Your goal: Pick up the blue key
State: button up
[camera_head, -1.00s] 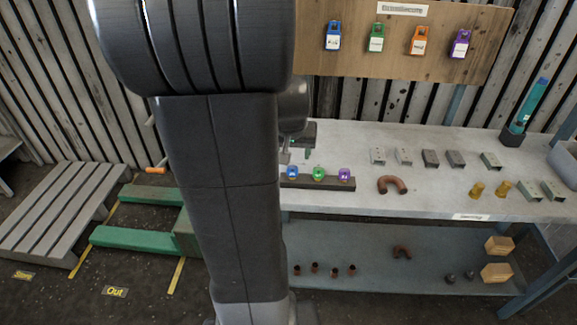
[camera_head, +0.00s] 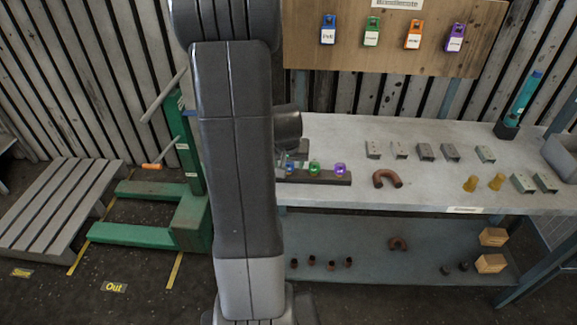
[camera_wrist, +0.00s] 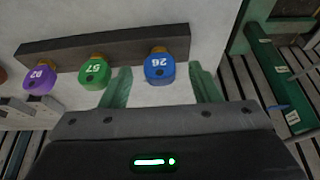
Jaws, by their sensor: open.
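The blue key (camera_head: 290,168) has a round blue head and stands at the left end of a dark holder bar (camera_head: 333,178) on the bench. In the wrist view the blue key (camera_wrist: 159,68) shows a white number and a brass part at the bar. My gripper (camera_wrist: 160,84) is open, with a green finger on each side of the blue key; no contact is visible. In the head view my gripper (camera_head: 296,156) is partly hidden behind my arm. The green key (camera_wrist: 94,73) is beside the left finger, and the purple key (camera_wrist: 40,81) is farther left.
A brown curved pipe (camera_head: 387,178) and several grey metal blocks (camera_head: 424,151) lie on the bench (camera_head: 420,196) to the right. A board (camera_head: 395,52) with coloured tags rises behind. A green pallet truck (camera_head: 190,216) stands on the floor at left.

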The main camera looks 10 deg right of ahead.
jog(key=shift+w+f, duration=0.15)
jog(key=shift+f, duration=0.3)
jog(key=shift+c, duration=0.5)
jog(key=c, duration=1)
jog(key=shift+o, duration=0.2)
jog(key=shift+r, duration=0.1)
